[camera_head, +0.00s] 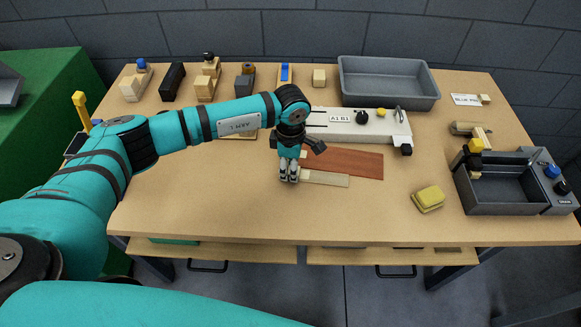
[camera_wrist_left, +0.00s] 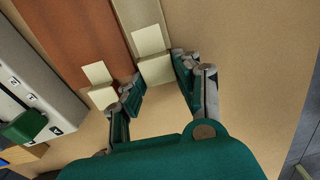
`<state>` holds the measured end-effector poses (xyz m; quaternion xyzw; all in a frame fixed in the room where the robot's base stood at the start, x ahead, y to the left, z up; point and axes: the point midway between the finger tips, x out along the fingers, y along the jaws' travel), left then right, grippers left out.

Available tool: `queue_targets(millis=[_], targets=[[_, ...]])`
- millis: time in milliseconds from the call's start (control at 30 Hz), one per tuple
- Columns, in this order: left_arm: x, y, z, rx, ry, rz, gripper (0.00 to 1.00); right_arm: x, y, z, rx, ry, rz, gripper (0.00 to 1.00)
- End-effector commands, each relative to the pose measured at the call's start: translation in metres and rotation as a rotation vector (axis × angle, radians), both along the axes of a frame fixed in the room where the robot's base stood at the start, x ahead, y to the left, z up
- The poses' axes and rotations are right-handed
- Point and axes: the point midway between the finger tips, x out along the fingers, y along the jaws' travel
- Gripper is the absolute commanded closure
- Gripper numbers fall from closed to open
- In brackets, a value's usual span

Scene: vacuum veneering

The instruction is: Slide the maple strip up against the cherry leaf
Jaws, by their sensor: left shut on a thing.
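The maple strip (camera_head: 328,180) is a narrow pale strip lying on the table along the near side of the reddish-brown cherry leaf (camera_head: 350,163). In the left wrist view the maple strip (camera_wrist_left: 141,13) runs beside the cherry leaf (camera_wrist_left: 75,35). Their long edges lie very close; I cannot tell whether they touch along the whole length. A cream block (camera_wrist_left: 153,52) sits on the end of the maple strip, and a similar block (camera_wrist_left: 99,75) sits on the cherry leaf's end. My left gripper (camera_head: 289,179) is shut on the maple strip's block, pointing down. My right gripper is out of view.
A white machine (camera_head: 320,125) with a label and knob stands just behind the leaf. A yellow sponge (camera_head: 428,198) and a dark open-topped box (camera_head: 500,190) are to the right. A grey tray (camera_head: 388,98) is at the back. The table's front is clear.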

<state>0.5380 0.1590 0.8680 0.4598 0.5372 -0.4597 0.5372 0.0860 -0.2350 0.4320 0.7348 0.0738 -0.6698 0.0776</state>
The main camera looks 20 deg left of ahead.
Motion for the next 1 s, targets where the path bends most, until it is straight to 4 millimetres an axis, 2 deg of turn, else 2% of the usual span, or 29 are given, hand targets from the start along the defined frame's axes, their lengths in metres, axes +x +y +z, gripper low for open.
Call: queue_targets(millis=[133, 167, 367, 633, 733, 867, 1000], targets=[[0.0, 0.0, 0.0, 0.001, 0.0, 0.001, 0.98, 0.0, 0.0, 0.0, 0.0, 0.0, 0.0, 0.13], [0.0, 0.0, -0.001, 0.001, 0.0, 0.001, 0.67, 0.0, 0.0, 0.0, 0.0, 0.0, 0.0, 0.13], [0.0, 0.0, -0.001, 0.001, 0.0, 0.001, 0.41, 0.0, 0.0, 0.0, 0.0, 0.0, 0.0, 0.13], [0.0, 0.0, 0.001, 0.001, 0.0, 0.0, 0.41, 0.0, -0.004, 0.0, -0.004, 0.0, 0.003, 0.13], [0.001, 0.0, 0.007, 0.0, -0.002, 0.001, 0.41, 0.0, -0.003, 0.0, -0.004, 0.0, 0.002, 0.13], [0.001, 0.0, 0.028, 0.0, -0.004, -0.001, 0.41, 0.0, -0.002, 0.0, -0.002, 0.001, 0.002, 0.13], [0.002, 0.0, 0.059, 0.0, -0.005, 0.0, 0.41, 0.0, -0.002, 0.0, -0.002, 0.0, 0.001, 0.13]])
